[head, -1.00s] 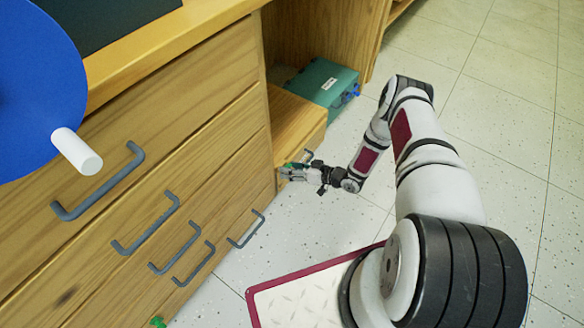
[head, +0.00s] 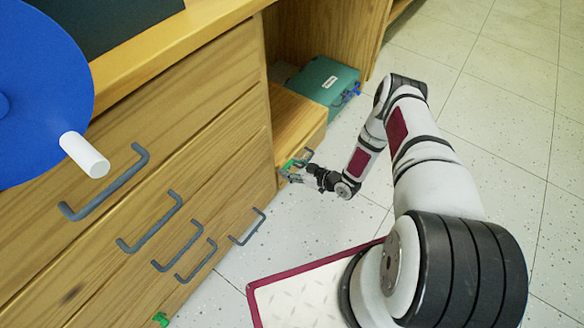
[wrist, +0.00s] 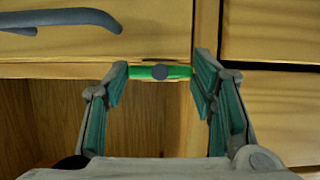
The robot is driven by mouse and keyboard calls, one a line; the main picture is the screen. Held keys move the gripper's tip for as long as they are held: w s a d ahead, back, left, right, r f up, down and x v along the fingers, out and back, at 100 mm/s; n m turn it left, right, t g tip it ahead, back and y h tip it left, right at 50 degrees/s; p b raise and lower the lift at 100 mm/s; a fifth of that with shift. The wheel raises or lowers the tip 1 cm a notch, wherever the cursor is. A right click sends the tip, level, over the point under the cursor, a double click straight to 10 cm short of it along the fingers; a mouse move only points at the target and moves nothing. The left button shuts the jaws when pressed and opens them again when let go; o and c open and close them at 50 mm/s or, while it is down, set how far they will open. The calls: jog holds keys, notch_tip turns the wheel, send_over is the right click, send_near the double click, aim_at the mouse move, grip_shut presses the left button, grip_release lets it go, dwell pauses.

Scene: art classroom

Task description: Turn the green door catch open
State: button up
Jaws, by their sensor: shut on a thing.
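The green door catch (wrist: 179,71) lies level across the wooden front in the wrist view, with a grey round pivot at its middle. My gripper (wrist: 160,68) has one finger at each end of the catch and is shut on it. The fingertips hide the ends of the catch. In the head view, my gripper (head: 293,174) is low at the cabinet's right end, and a bit of the green catch (head: 289,165) shows beside the fingers.
A grey drawer handle (wrist: 62,18) is close at the upper left in the wrist view. Several more handles line the drawer fronts (head: 190,95). A teal box (head: 325,80) stands behind my gripper. A blue disc (head: 35,90) is at left. Tiled floor (head: 500,120) at right is clear.

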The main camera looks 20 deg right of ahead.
jog(key=o, duration=0.9)
jog(key=shift+c, duration=0.2)
jog(key=v, duration=1.2)
jog(key=shift+r, duration=0.1)
